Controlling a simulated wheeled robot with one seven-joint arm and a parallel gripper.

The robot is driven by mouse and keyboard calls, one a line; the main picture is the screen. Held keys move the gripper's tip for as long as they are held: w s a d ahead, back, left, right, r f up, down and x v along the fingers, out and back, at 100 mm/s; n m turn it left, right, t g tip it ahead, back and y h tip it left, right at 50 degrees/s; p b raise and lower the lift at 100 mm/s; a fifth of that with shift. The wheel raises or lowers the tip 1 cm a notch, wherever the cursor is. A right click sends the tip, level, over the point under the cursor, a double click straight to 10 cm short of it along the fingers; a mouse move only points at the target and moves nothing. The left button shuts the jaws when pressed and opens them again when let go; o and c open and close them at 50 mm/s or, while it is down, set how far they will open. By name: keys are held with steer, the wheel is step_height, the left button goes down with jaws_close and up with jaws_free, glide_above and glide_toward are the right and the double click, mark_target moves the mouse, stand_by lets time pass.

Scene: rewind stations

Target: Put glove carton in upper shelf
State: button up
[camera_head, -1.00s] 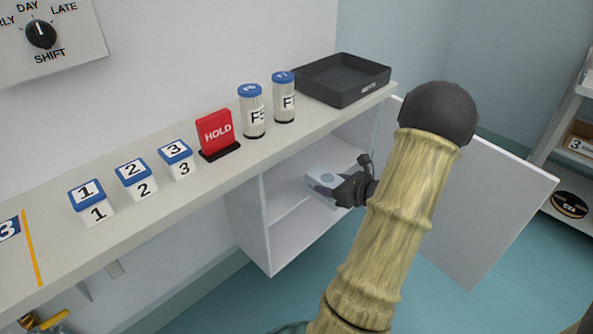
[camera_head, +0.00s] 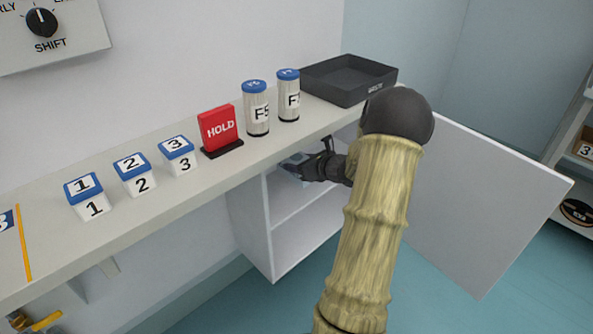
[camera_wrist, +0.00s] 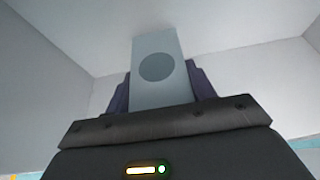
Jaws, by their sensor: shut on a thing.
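The glove carton is a pale blue-grey box with a darker round mark. In the wrist view the glove carton (camera_wrist: 157,85) stands between the two dark fingers of my gripper (camera_wrist: 160,88), which is shut on it. In the head view my gripper (camera_head: 300,168) reaches into the upper compartment of the open white cabinet below the counter. Only a small part of the carton shows there. The upper shelf (camera_head: 308,201) is the board between the two compartments. I cannot tell whether the carton touches it.
The cabinet door (camera_head: 490,205) hangs open to the right of my arm. On the counter (camera_head: 130,225) above stand numbered blocks, a red HOLD sign (camera_head: 218,127), two canisters (camera_head: 256,108) and a black tray (camera_head: 349,80). The lower compartment (camera_head: 300,240) looks empty where it shows.

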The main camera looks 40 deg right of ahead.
steer(key=shift+w+a, duration=0.1)
steer(key=shift+w, duration=0.05)
steer(key=f+b, duration=0.1)
steer(key=w+f+b, duration=0.1)
steer(key=f, duration=0.1)
steer(key=shift+w, duration=0.1)
steer(key=shift+f, duration=0.25)
steer(key=shift+b, duration=0.3)
steer(key=shift+f, duration=0.2)
steer(key=o, duration=1.1)
steer(key=shift+r, duration=0.1)
